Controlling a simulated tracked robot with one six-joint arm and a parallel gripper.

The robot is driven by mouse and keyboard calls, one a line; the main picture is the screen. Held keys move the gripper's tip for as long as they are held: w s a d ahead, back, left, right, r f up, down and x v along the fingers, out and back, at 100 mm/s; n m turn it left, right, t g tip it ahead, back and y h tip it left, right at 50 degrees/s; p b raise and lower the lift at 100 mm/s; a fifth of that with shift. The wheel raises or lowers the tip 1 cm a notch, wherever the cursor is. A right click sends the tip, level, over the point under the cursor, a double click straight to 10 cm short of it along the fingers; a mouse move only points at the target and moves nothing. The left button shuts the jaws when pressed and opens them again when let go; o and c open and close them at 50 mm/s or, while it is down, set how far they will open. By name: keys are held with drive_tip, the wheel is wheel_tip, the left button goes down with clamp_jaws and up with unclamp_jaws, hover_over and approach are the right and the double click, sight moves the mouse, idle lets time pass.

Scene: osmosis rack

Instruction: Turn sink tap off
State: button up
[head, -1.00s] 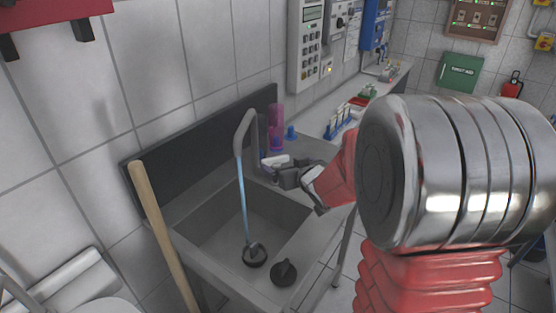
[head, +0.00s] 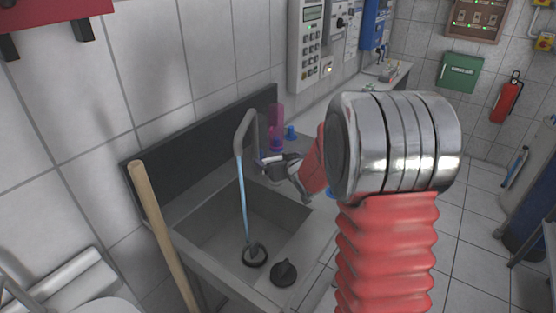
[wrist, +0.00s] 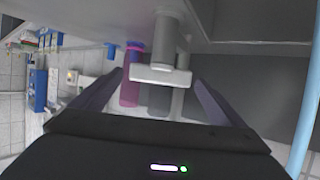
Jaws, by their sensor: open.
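The grey sink tap (head: 241,135) has a tall curved spout. A blue stream of water (head: 243,205) runs from it into the grey sink (head: 215,240). In the wrist view, the tap's pale crossbar handle (wrist: 160,75) lies ahead between the two dark fingers. My gripper (head: 264,164) is open beside the tap's base, and it also shows in the wrist view (wrist: 157,84). The handle is mostly hidden by the gripper in the head view. I cannot tell whether the fingers touch it.
A pink-purple bottle (head: 276,128) stands close behind the tap, with a small blue object (head: 291,132) beside it. A black plug (head: 284,272) rests on the sink's front edge. A wooden pole (head: 165,235) leans at the left. A dark splashback (head: 200,145) borders the sink.

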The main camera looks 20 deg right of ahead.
drive_tip(key=shift+c, duration=0.2)
drive_tip(key=c, duration=0.9)
drive_tip(key=shift+d, duration=0.2)
drive_tip(key=shift+c, duration=0.5)
drive_tip(key=shift+a, duration=0.15)
drive_tip(key=shift+d+n+g+y, duration=0.15)
drive_tip(key=shift+n+y, duration=0.6)
drive_tip(key=shift+y, duration=0.1)
drive_tip(key=shift+d+n+g+y, duration=0.15)
drive_tip(key=shift+n+y, duration=0.6)
drive_tip(key=shift+y, duration=0.1)
drive_tip(key=shift+d+n+y, duration=0.1)
drive_tip(key=shift+n+y, duration=0.3)
drive_tip(key=shift+y, duration=0.1)
drive_tip(key=shift+w+d+n+g+y, duration=0.15)
drive_tip(key=shift+n+g+y, duration=0.65)
drive_tip(key=shift+n+y, duration=0.65)
drive_tip(key=shift+y, duration=0.25)
